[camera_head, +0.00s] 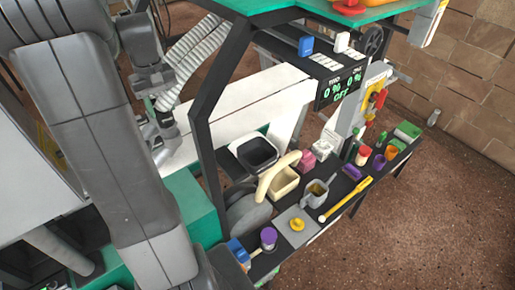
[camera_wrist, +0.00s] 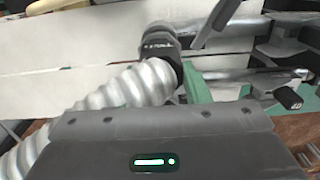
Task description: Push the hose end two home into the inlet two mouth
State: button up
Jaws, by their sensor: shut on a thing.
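A ribbed grey-white hose (camera_head: 192,52) comes down beside my arm in the head view. The same hose (camera_wrist: 128,88) fills the left middle of the wrist view. It runs into a dark collar (camera_wrist: 160,50) with small pale lettering, which I take for hose end two. My gripper (camera_head: 164,122) is shut on the hose near this end; its fingertips are mostly hidden. A rounded grey fitting (camera_wrist: 160,30) sits directly beyond the collar, possibly the inlet two mouth. I cannot tell whether the collar is inside it or only against it.
White panels (camera_head: 240,115) lie right of my gripper, behind a black frame post (camera_head: 203,115). A dark bench with a black tray (camera_head: 258,152), a cream bin (camera_head: 283,184) and several small items stands at lower right. A green bracket (camera_wrist: 196,84) and metal rods lie right of the collar.

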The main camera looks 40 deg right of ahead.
jog(key=shift+f+b, duration=0.95)
jog(key=shift+f, duration=0.65)
jog(key=o, duration=1.2)
notch_tip(320, 180, up, 4)
jog(key=p, duration=0.3)
jog(key=shift+r+p, duration=0.1)
jog(key=shift+p, duration=0.2)
notch_tip(320, 180, up, 14)
jog(key=shift+f+b, duration=0.1)
jog(key=shift+b, duration=0.8)
